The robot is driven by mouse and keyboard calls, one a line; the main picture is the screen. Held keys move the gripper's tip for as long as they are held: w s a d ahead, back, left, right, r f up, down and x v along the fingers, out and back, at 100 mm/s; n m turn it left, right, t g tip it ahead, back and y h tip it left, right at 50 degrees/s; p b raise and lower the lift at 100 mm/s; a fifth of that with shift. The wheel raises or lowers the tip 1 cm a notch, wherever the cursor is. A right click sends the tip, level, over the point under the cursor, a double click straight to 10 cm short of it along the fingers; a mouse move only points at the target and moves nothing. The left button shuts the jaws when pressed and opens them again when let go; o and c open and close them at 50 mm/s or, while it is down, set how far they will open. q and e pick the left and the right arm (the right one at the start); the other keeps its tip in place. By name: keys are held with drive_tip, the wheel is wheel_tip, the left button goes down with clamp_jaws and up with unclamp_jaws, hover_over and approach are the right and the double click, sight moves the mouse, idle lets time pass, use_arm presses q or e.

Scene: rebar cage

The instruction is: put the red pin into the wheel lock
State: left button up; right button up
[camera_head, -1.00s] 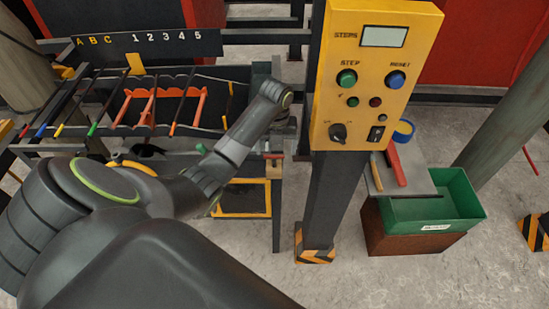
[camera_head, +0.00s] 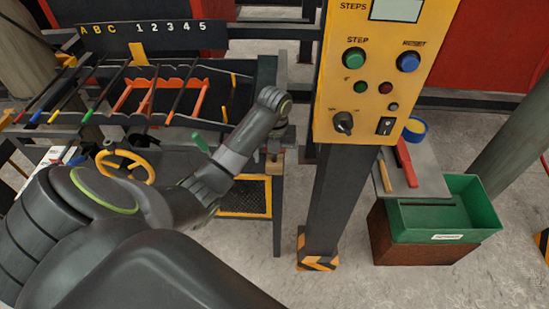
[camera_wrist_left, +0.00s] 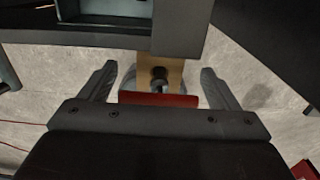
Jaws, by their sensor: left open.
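A red bar (camera_wrist_left: 158,99), which may be the red pin's handle, lies crosswise between my left fingers in the left wrist view. Behind it is a tan block with a dark round fitting (camera_wrist_left: 159,74). My left gripper (camera_wrist_left: 158,70) is open, with one finger on either side of the block and no visible grip. In the head view the left gripper (camera_head: 275,142) is small and dark, above the tan block (camera_head: 277,157) at the bench's right end. A yellow handwheel (camera_head: 128,166) is under the rack, partly behind my arm. I cannot make out its lock. My right gripper is out of view.
A yellow control panel (camera_head: 385,75) on a dark post (camera_head: 335,205) stands just right of the gripper. A rack (camera_head: 190,118) holds several coloured rods.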

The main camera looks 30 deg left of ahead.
use_arm(q)
drive_tip(key=shift+s, duration=0.1)
drive_tip(key=c, duration=1.1)
drive_tip(key=shift+r, duration=0.15)
